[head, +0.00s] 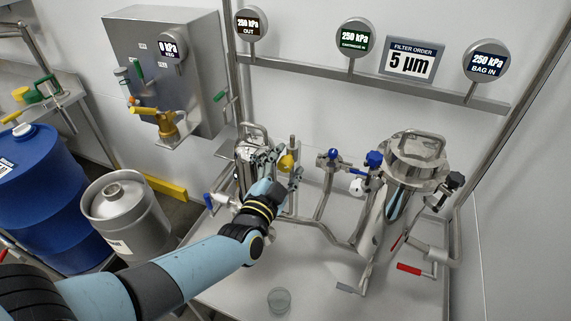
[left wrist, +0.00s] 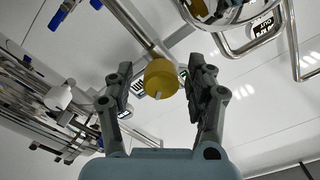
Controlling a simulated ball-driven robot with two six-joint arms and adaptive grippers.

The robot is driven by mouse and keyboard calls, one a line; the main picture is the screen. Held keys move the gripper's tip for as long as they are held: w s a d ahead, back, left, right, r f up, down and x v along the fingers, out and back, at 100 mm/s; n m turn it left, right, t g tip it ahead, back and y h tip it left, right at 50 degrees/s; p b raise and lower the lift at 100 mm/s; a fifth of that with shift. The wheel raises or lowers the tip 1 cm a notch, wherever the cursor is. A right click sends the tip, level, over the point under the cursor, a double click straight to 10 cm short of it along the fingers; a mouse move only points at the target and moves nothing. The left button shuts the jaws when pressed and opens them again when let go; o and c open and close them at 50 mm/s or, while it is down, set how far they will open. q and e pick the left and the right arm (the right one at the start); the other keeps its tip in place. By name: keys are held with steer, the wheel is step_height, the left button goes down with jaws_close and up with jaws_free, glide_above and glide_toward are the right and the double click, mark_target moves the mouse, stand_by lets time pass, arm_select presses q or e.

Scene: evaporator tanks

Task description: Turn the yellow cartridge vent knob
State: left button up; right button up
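The yellow vent knob (head: 287,162) sits beside the smaller steel cartridge housing (head: 243,160) in the head view. In the left wrist view the yellow knob (left wrist: 161,79), with a pale pointer mark on its face, lies between my two fingertips. My left gripper (head: 284,170) is at the knob in the head view, and it also shows in the left wrist view (left wrist: 160,85). Its fingers are open on either side of the knob, with a visible gap at least on the left. My right gripper is not in view.
A larger steel bag housing (head: 413,165) stands to the right, with blue-handled valves (head: 374,159) between the housings. A glass dish (head: 279,300) is on the table (head: 240,290) near the front. A steel keg (head: 130,215) and blue drum (head: 40,180) stand left. Gauges hang on the rail behind.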

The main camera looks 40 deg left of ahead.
arm_select(q)
steer(key=v, duration=1.2)
stand_by(0.3)
